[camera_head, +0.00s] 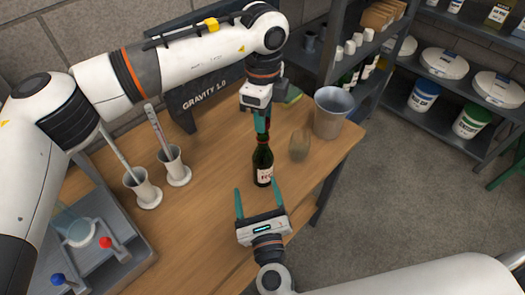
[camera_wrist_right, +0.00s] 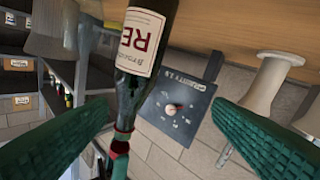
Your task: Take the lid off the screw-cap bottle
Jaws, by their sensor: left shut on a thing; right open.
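The screw-cap bottle (camera_head: 263,160) is dark green with a white label and appears upright on the wooden table. My left gripper (camera_head: 262,128) points down over it and is shut on the red lid at its top; the fingers largely hide the lid. In the right wrist view the bottle (camera_wrist_right: 145,45) appears upside down, with the red lid (camera_wrist_right: 122,134) between the left gripper's fingers. My right gripper (camera_head: 260,187) is open and empty, on the near side of the bottle, its fingers pointing toward it and apart from it.
Two white cylinders (camera_head: 143,188) (camera_head: 174,167) with sticks, a lever device (camera_head: 95,250) and the GRAVITY sign (camera_head: 207,92) are left. Shelves (camera_head: 350,82) stand behind the table's right edge.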

